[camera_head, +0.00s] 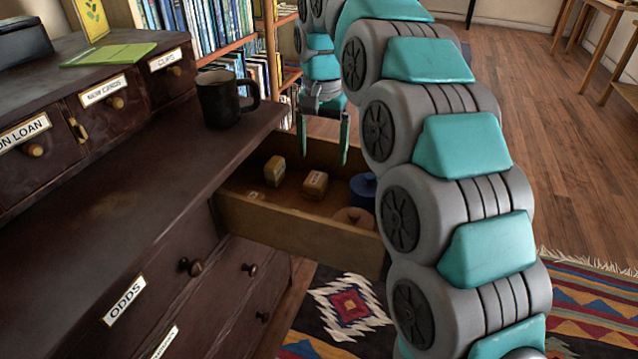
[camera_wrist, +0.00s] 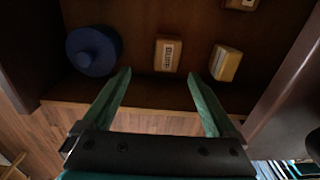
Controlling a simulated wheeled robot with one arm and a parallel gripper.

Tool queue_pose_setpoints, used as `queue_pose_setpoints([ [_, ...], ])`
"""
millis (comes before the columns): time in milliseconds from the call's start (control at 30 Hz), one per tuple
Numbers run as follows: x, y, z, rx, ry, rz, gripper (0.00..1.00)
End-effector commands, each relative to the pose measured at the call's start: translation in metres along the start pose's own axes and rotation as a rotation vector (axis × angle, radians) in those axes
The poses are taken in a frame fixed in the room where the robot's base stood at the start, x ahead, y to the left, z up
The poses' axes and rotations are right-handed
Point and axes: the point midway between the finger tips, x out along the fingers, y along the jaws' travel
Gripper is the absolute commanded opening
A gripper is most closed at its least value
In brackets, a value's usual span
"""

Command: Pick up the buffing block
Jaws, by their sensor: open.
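Two small tan blocks lie in the open drawer (camera_head: 300,228). One is brownish with dark printing on top (camera_head: 315,184); it also shows in the wrist view (camera_wrist: 168,54). The other is a paler, yellowish block (camera_head: 275,170), seen to its right in the wrist view (camera_wrist: 226,62). I cannot tell which is the buffing block. My gripper (camera_head: 323,158) hangs over the drawer, fingers pointing down, open and empty. In the wrist view its fingertips (camera_wrist: 158,73) frame the printed block, which appears beyond them and apart from them.
The drawer also holds a blue round lidded thing (camera_head: 363,187), a brown round thing (camera_head: 353,217) and a third small tan item (camera_head: 255,195). A dark mug (camera_head: 222,100) stands on the cabinet top near the drawer. Bookshelves (camera_head: 205,22) stand behind.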

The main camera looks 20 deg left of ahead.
Motion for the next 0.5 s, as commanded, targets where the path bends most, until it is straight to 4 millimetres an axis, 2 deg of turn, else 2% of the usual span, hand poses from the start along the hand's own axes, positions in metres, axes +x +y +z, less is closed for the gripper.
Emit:
queue_pose_setpoints([
  [100, 0.007, -0.006, 0.000, 0.012, -0.012, 0.009, 0.93],
  [500, 0.033, -0.007, 0.002, 0.012, -0.011, 0.009, 0.93],
])
